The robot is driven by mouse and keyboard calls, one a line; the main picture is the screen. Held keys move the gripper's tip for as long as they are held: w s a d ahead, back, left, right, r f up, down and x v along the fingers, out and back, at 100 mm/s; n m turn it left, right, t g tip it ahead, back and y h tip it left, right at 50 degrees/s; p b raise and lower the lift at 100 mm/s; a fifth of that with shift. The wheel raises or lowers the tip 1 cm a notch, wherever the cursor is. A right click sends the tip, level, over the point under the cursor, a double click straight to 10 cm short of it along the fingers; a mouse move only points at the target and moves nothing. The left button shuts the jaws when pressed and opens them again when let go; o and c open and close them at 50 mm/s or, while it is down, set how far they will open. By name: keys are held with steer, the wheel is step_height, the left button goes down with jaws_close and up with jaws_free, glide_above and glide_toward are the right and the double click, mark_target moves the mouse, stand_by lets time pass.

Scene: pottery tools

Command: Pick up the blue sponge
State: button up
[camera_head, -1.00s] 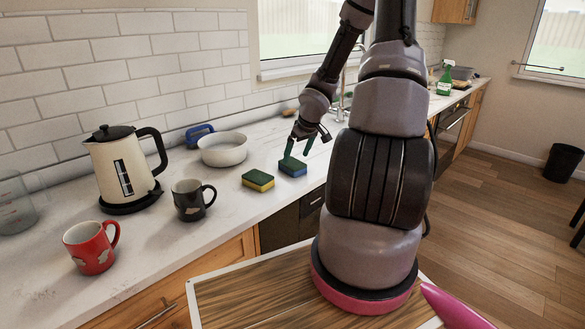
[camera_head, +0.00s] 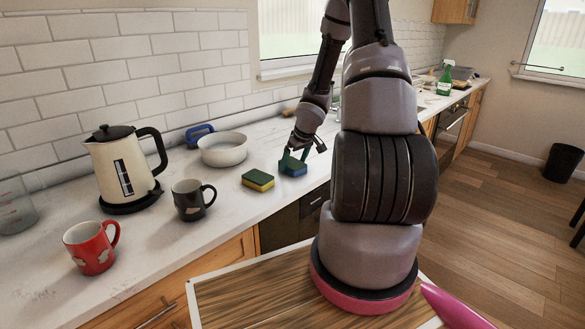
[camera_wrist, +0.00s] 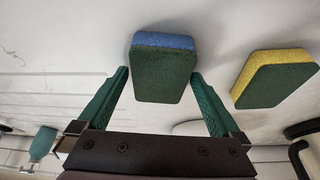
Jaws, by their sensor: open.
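The blue sponge (camera_head: 293,170), blue with a dark green scouring side on top, lies on the white counter. In the wrist view the blue sponge (camera_wrist: 163,72) sits between the two green fingers, with a small gap showing on each side. My gripper (camera_head: 294,156) is open and low over the sponge, its fingers straddling it. In the wrist view my gripper (camera_wrist: 160,82) holds nothing. Whether the fingertips touch the counter is not clear.
A yellow and green sponge (camera_head: 258,180) lies close by on the left. A white pan (camera_head: 222,150) stands behind it. A black mug (camera_head: 191,200), a kettle (camera_head: 124,165) and a red mug (camera_head: 91,247) stand further left. The counter's front edge is near the sponges.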

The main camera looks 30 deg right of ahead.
mark_target(294, 163)
steer(key=shift+f, duration=0.25)
steer(key=c, duration=0.6)
steer(key=shift+r, duration=0.15)
step_height(294, 163, up, 10)
steer(key=shift+r, duration=0.15)
stand_by(0.7)
steer(key=shift+f, duration=5.25)
